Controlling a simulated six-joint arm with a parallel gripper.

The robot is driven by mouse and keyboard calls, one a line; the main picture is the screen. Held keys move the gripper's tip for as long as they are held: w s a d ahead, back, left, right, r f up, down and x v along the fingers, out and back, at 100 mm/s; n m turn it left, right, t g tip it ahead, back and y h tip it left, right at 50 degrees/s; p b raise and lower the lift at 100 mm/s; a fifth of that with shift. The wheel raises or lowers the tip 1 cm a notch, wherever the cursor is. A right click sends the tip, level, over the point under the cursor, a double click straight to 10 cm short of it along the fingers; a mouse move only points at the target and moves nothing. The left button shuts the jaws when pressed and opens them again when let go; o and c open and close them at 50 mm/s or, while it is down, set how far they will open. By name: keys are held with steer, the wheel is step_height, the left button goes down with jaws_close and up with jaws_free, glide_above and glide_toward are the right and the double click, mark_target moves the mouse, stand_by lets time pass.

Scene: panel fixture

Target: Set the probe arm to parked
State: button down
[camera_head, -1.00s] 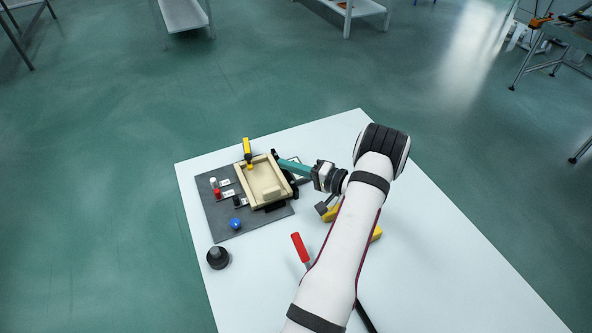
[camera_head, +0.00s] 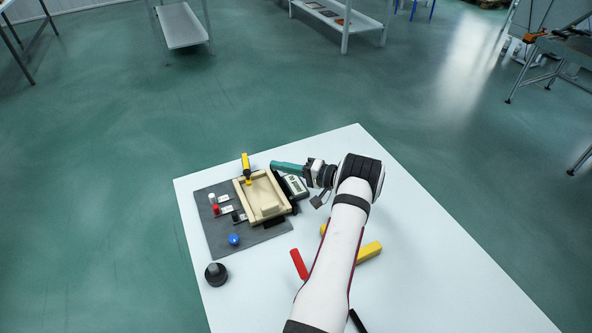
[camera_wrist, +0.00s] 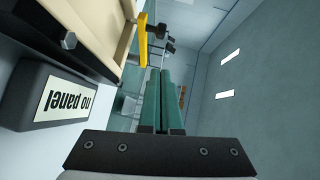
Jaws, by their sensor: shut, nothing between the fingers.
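A panel fixture stands on a grey base plate (camera_head: 216,241), with a light wooden frame (camera_head: 246,205) on it. A yellow lever (camera_head: 246,166) stands up at the frame's far side; the yellow part also shows in the wrist view (camera_wrist: 143,38). I cannot tell for sure which part is the probe arm. My gripper (camera_head: 273,165) has teal fingers, shut with nothing between them. In the head view its tips appear by the frame's far right corner; in the wrist view (camera_wrist: 164,72) they look clear of the frame and lever.
A display (camera_head: 295,186) beside the frame reads "no panel" in the wrist view (camera_wrist: 64,102). White (camera_head: 212,198), red (camera_head: 216,209) and blue (camera_head: 233,240) knobs are on the plate. A black knob-shaped object (camera_head: 216,274), a red-handled tool (camera_head: 298,263) and a yellow object (camera_head: 369,252) lie on the white table.

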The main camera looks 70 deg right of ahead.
mark_target(247, 184)
steer(key=w, duration=0.1)
steer(key=w+a, duration=0.2)
steer(key=shift+w+f, duration=0.35)
steer(key=shift+w, duration=0.05)
steer(key=shift+w+a+f, duration=0.1)
steer(key=shift+w+a, duration=0.15)
steer(key=shift+w, duration=0.1)
steer(key=w+a, duration=0.3)
steer(key=shift+w+a, duration=0.15)
steer(key=shift+w, duration=0.1)
